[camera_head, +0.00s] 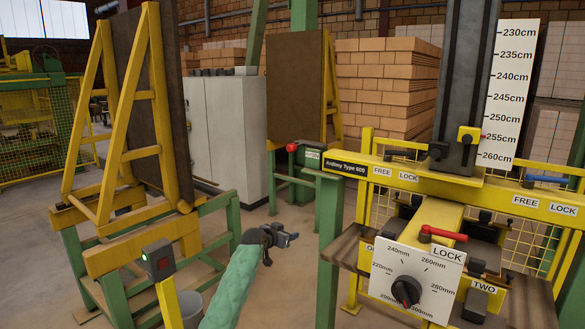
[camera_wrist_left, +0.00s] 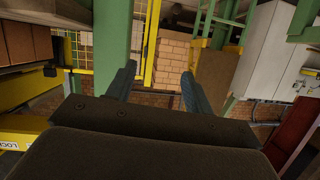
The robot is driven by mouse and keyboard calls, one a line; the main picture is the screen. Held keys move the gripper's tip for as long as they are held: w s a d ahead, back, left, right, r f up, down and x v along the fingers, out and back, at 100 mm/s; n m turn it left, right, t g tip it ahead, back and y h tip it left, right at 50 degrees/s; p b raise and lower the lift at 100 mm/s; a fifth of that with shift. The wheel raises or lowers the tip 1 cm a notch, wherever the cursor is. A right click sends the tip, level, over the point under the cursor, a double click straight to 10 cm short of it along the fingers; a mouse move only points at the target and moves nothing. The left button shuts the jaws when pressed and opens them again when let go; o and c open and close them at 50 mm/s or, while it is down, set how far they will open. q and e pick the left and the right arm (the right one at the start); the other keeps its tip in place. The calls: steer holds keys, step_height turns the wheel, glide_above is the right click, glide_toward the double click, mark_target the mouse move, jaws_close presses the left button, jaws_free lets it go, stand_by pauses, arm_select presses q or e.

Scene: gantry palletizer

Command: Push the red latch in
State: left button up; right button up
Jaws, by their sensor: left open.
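The red latch (camera_head: 443,234) is a short red handle on top of the yellow machine, just above the white dial plate (camera_head: 418,262) and its LOCK marking. It lies roughly level. My left gripper (camera_head: 284,246) is at the end of the green-sleeved arm, well to the left of the latch and apart from it. Its two fingers are open and empty in the left wrist view (camera_wrist_left: 158,72). The latch cannot be made out in the left wrist view. My right gripper is not in view.
A green post (camera_head: 328,250) stands between my left gripper and the dial plate. A black dial knob (camera_head: 406,291) with a red mark sits below the latch. A yellow bar (camera_head: 390,176) crosses above it. The floor around my left gripper looks open.

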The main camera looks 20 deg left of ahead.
arm_select(q)
steer(key=w+a+r+t+h, duration=0.1)
steer(key=w+r, duration=0.1)
steer(key=r, duration=0.8)
steer(key=w+a+r+t, duration=0.1)
steer(key=r, duration=0.9)
steer(key=m+t+h, duration=0.1)
glide_toward(289, 148)
steer(key=x, duration=0.4)
steer(key=shift+w+d+f, duration=0.1)
steer(key=shift+w+f, duration=0.2)
steer(key=shift+w, duration=0.1)
steer(key=shift+w+r, duration=0.15)
steer(key=p+x, duration=0.2)
steer(key=x, duration=0.3)
steer(key=shift+w+d+r+p, duration=0.1)
steer(key=shift+w+d+p, duration=0.05)
steer(key=shift+w+p, duration=0.2)
steer(key=shift+p+x, duration=0.3)
steer(key=shift+x, duration=0.55)
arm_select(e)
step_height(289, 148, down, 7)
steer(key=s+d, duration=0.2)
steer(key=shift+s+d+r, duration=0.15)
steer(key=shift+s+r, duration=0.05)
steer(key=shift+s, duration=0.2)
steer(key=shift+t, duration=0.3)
